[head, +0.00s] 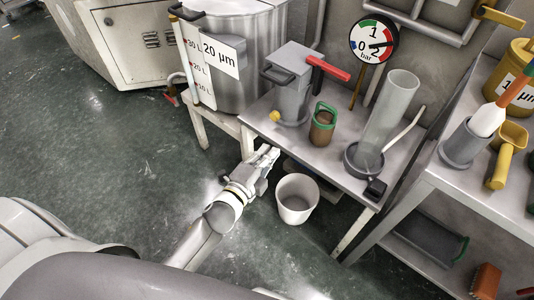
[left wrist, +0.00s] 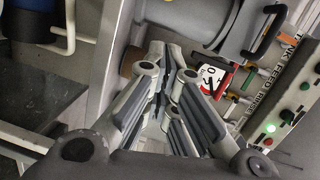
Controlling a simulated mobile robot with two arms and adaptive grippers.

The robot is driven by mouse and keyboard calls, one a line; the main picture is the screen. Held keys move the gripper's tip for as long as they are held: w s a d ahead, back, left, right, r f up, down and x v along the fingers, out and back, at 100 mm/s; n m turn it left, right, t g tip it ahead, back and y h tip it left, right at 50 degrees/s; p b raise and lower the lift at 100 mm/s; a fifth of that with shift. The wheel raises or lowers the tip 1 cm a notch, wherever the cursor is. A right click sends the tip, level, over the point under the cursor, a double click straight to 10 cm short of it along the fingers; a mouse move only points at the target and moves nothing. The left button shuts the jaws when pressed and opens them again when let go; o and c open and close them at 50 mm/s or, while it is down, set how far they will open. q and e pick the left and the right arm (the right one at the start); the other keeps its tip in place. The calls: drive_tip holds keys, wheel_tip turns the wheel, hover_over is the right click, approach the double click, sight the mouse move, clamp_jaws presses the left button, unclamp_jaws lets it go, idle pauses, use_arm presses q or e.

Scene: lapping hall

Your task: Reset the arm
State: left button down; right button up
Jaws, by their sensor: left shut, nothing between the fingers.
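My left gripper (head: 269,153) is in front of the near edge of the small steel table (head: 337,172), low and apart from the things on top. It is shut and empty. In the left wrist view its grey fingers (left wrist: 173,75) come together with nothing between them. My right gripper is not in either view.
A white bucket (head: 297,198) stands on the floor just right of my left gripper. The table holds a grey box with a red handle (head: 292,95), a green-handled jar (head: 323,124) and a clear cylinder (head: 390,112). A tank (head: 238,62) stands behind; open floor (head: 130,150) lies left.

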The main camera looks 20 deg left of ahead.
use_arm(q)
drive_tip(key=shift+s, duration=0.25)
idle(0.4)
drive_tip(key=s+a+f+n+g+y, duration=0.2)
drive_tip(key=s+f+n+g, duration=0.25)
drive_tip(key=f, duration=0.55)
drive_tip(key=s+a+f+n+g+y, duration=0.1)
drive_tip(key=s+a+f+n+g, duration=0.3)
drive_tip(key=f, duration=0.7)
drive_tip(key=s+d+f+n+g, duration=0.1)
drive_tip(key=s+f+n+g, duration=0.25)
drive_tip(key=s+f, duration=0.35)
drive_tip(key=s+d+f+n+g, duration=0.15)
drive_tip(key=s+f+n, duration=0.3)
drive_tip(key=s, duration=0.55)
drive_tip(key=s+a+r+g+p, duration=0.1)
drive_tip(key=s+a+g+p, duration=0.1)
drive_tip(key=s+p, duration=1.3)
drive_tip(key=shift+s+a, duration=0.65)
drive_tip(key=shift+a, duration=0.05)
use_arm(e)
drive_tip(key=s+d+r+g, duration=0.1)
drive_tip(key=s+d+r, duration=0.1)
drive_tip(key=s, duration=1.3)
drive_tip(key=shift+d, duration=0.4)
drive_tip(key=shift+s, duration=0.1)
use_arm(q)
drive_tip(key=shift+r, duration=0.1)
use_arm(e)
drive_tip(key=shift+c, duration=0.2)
